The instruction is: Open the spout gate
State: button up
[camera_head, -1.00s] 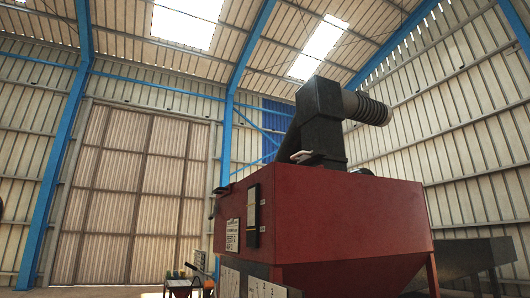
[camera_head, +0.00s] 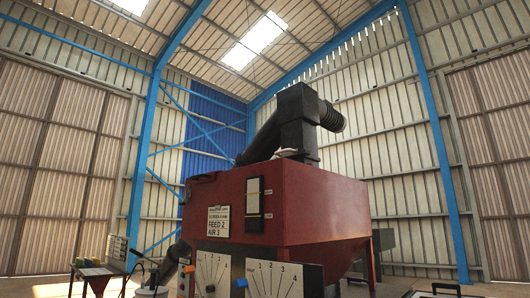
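The red machine (camera_head: 330,205) stands in the middle of the head view, with a black duct (camera_head: 298,122) on top. Two white scale panels are at its lower front, a left one (camera_head: 212,268) and a right one with numbers (camera_head: 286,278). An orange knob (camera_head: 188,269) and a blue knob (camera_head: 241,283) show at the panel edges. A dark pipe (camera_head: 176,255) slopes down at the machine's left side. I cannot pick out the spout gate; the machine's lower part is below the picture. My gripper is not in view.
A sign (camera_head: 219,221) with FEED and AIR settings and a tall gauge (camera_head: 254,200) are on the machine's front. A small table (camera_head: 98,271) with coloured items stands at the lower left. A dark handle-like object (camera_head: 446,288) shows at the lower right. The floor is barely visible.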

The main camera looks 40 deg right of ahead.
aim_at(289, 153)
jog(key=i+j, duration=0.75)
jog(key=i, duration=0.25)
jog(key=z, duration=0.05)
